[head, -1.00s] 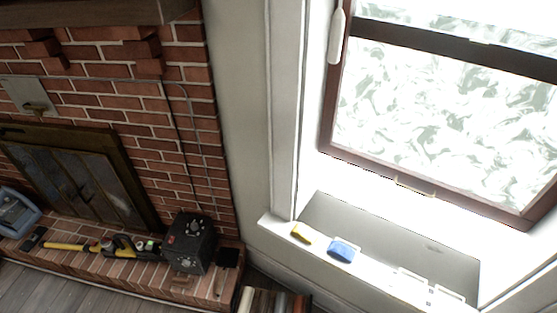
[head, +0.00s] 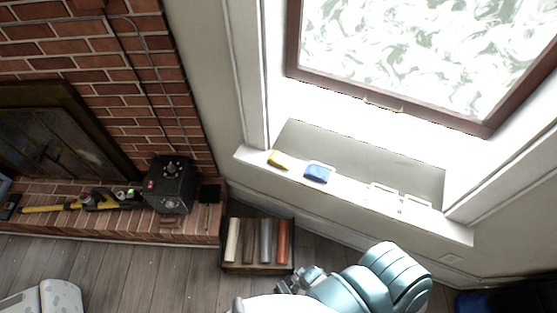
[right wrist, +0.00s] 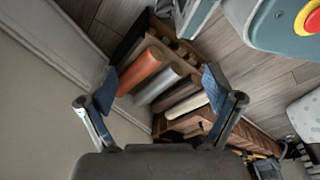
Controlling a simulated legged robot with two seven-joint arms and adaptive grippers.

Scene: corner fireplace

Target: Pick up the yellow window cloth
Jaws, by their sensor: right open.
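The yellow window cloth (head: 277,162) lies on the white window sill (head: 342,199), near its left end. A blue cloth-like item (head: 318,173) lies just to its right on the sill. My right gripper (head: 294,282) is low in the head view, in front of and below the sill, well apart from the yellow cloth. In the right wrist view my right gripper (right wrist: 160,88) is open, with its two fingers spread and nothing between them. The yellow cloth does not show in that view. My left gripper is not in view.
A box of coloured rolls (head: 257,266) stands on the floor below the sill; the rolls also show in the right wrist view (right wrist: 145,70). A black boxy device (head: 171,187) and tools sit on the brick hearth (head: 110,222). White frames (head: 398,198) lie right on the sill.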

